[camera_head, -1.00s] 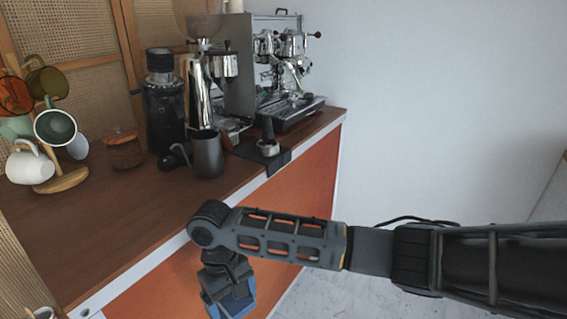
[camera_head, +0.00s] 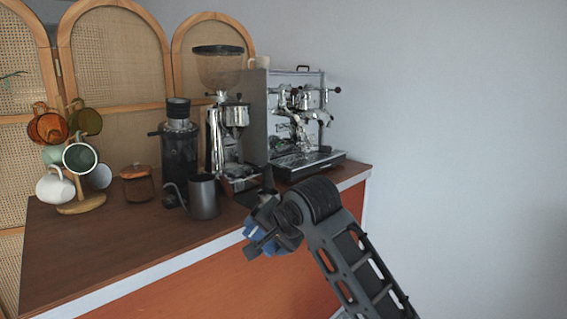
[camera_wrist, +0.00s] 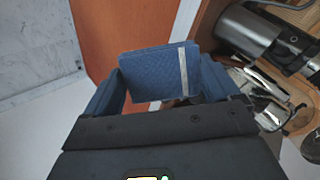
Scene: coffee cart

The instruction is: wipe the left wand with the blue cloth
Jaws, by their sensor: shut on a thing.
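The blue cloth (camera_wrist: 160,75) is a quilted square with a pale stripe near its right edge. My gripper (camera_wrist: 165,88) is shut on it, and the cloth stands between the fingers in the wrist view. In the head view my gripper (camera_head: 262,240) is in front of the counter's front edge, with a bit of blue showing. The espresso machine (camera_head: 305,125) stands at the counter's far right end, beyond and above my gripper. Its chrome front parts show, but I cannot pick out the left wand clearly. The cloth is apart from the machine.
The space right of the counter is clear before a bare wall.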

